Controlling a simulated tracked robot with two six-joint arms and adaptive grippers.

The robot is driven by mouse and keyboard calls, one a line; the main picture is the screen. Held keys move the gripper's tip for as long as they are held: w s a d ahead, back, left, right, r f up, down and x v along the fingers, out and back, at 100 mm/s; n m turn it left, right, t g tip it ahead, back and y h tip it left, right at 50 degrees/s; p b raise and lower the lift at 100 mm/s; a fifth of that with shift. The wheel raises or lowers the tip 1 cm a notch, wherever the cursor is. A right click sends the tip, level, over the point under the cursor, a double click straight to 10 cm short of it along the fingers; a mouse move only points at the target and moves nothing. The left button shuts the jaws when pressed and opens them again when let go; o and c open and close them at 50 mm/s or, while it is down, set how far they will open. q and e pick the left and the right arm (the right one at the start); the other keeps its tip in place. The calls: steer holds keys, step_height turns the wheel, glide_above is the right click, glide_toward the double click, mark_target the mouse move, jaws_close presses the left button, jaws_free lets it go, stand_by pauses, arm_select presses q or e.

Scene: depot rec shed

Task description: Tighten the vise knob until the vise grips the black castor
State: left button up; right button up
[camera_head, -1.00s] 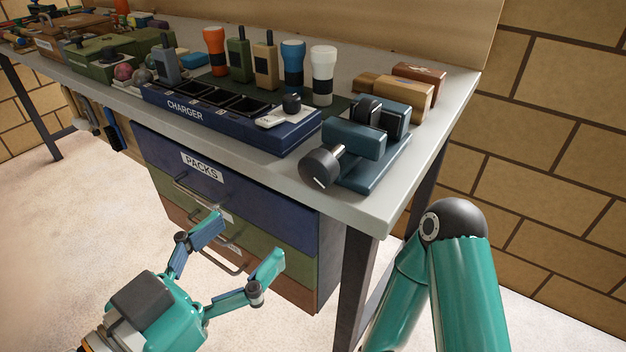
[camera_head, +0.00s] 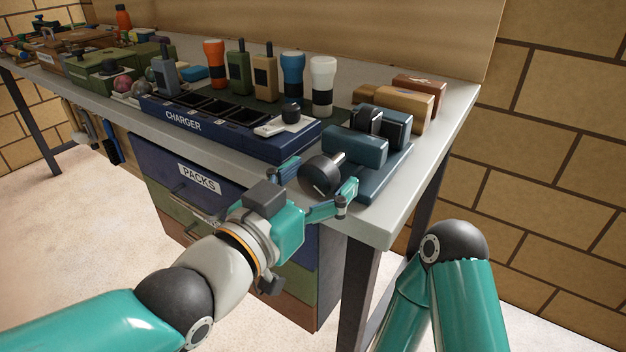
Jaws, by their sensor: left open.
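The blue-grey vise (camera_head: 357,148) sits at the front right corner of the bench. Its round black knob (camera_head: 319,177) faces the front edge. The black castor (camera_head: 366,121) stands between the vise jaws; I cannot tell whether both jaws touch it. My left gripper (camera_head: 318,184) is open, with one finger left of the knob and the other right of it. I cannot tell whether the fingers touch the knob. My right arm shows at the lower right, but its gripper is out of view.
A blue charger tray (camera_head: 215,128) lies left of the vise, with radios and coloured torches behind it. Brown wooden blocks (camera_head: 400,105) stand behind the vise. A drawer unit (camera_head: 195,180) is under the bench. The floor in front is clear.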

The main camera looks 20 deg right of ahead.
arm_select(q)
steer(key=c, duration=1.2)
steer(key=shift+o, duration=0.2)
steer(key=shift+f+m+b, duration=0.2)
steer(key=shift+m+b, duration=0.5)
steer(key=shift+b, duration=0.5)
steer(key=shift+r+m, duration=0.2)
steer(key=shift+m, duration=0.1)
steer(key=o, duration=1.2)
steer(key=shift+c, duration=0.2)
steer(key=shift+a, duration=0.1)
steer(key=v, duration=1.1)
steer(key=shift+s+a, duration=0.3)
